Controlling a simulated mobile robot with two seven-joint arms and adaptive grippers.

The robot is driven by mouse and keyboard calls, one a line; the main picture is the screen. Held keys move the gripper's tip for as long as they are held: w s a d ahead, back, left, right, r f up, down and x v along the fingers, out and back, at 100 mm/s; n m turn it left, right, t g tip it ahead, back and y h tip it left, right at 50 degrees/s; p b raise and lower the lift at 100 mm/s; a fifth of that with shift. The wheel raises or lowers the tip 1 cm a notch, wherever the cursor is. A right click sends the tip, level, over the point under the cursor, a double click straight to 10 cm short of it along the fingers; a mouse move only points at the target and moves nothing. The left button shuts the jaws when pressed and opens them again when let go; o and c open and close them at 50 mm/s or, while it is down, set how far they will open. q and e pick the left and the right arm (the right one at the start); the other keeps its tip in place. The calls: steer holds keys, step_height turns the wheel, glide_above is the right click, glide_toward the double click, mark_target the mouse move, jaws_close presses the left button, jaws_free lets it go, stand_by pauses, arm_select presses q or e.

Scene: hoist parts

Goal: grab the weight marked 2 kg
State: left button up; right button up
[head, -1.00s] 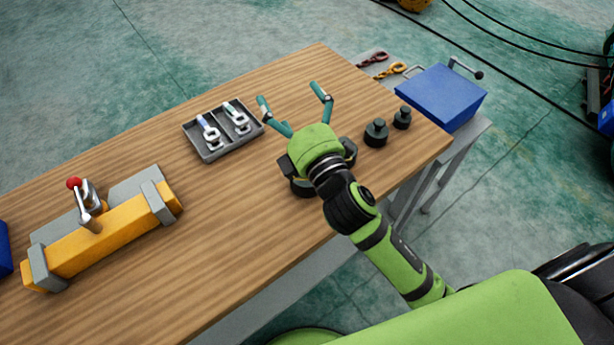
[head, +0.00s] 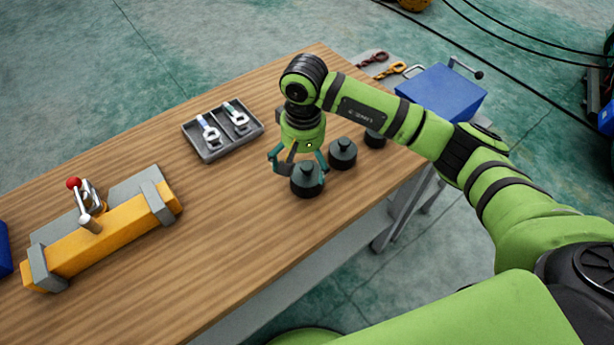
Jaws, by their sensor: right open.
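Dark grey cylindrical weights with knobs on top stand in a row near the table's right front edge. The nearest and biggest-looking weight (head: 308,184) is under my right gripper (head: 299,166). The gripper points down and is open, its teal fingers around the top of that weight; whether they touch it I cannot tell. A second weight (head: 343,156) stands just to the right, and a third weight (head: 375,139) is partly hidden by my right forearm. I can read no kg marks on any of them. My left gripper is not in view.
A yellow and grey fixture (head: 110,235) with a red-knobbed lever stands at the left. A blue box (head: 440,92) and hooks lie beyond the table's right end. The wooden table's middle (head: 225,210) is clear.

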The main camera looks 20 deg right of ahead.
mark_target(306, 175)
steer(key=shift+d+f, duration=0.25)
steer(key=shift+d, duration=0.05)
steer(key=f+p, duration=0.2)
steer(key=f, duration=0.1)
steer(key=f+p, duration=0.1)
steer(key=f, duration=0.1)
steer(key=shift+w+d+f+p, duration=0.15)
steer(key=shift+d+f+p, duration=0.1)
steer(key=shift+p, duration=0.1)
steer(key=shift+f, duration=0.5)
steer(key=c, duration=1.7)
steer(key=shift+w+r, duration=0.25)
